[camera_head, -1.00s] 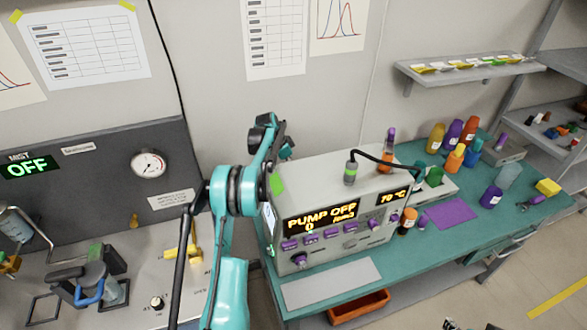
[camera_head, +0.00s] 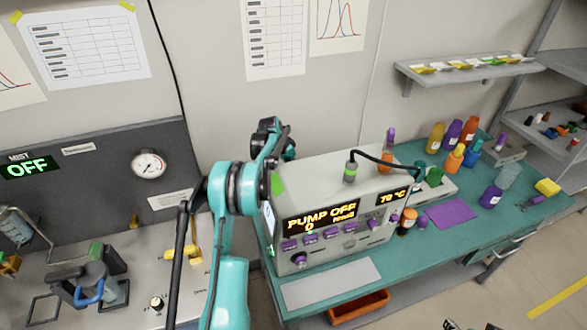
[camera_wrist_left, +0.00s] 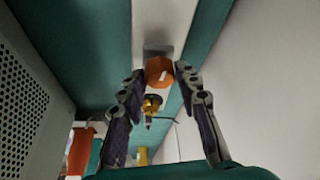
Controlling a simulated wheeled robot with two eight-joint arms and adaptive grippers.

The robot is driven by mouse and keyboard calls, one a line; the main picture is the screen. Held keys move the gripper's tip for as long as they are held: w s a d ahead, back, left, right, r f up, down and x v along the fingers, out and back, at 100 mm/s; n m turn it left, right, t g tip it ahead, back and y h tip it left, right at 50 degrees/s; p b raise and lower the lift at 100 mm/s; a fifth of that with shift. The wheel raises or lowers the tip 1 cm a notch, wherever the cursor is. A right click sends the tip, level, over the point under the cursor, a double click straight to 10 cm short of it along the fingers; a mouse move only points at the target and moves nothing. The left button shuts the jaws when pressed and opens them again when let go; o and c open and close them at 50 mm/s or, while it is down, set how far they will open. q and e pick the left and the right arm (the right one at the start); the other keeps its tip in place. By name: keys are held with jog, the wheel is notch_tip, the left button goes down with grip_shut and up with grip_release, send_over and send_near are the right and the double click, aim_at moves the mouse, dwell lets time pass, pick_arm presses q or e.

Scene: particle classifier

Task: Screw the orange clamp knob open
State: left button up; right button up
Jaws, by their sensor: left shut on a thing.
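The orange clamp knob (camera_wrist_left: 158,74) shows in the left wrist view, with a pale stripe on its face and a grey block behind it. My left gripper (camera_wrist_left: 160,71) has its two fingertips on either side of the knob and is shut on it. A yellow and dark metal fitting (camera_wrist_left: 152,104) shows between the fingers, below the knob in the picture. In the head view my left arm reaches up to the left end of the pump unit; its fingers and the knob are hidden there.
The pump unit (camera_head: 345,186), reading PUMP OFF, stands on the teal bench (camera_head: 470,235). A perforated grey panel (camera_wrist_left: 25,95) lies close on the left in the wrist view. Several bottles and a purple mat (camera_head: 450,213) are on the bench's right part.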

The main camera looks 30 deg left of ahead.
pick_arm(q)
jog(key=o, duration=1.2)
jog(key=shift+c, duration=0.2)
jog(key=v, duration=1.2)
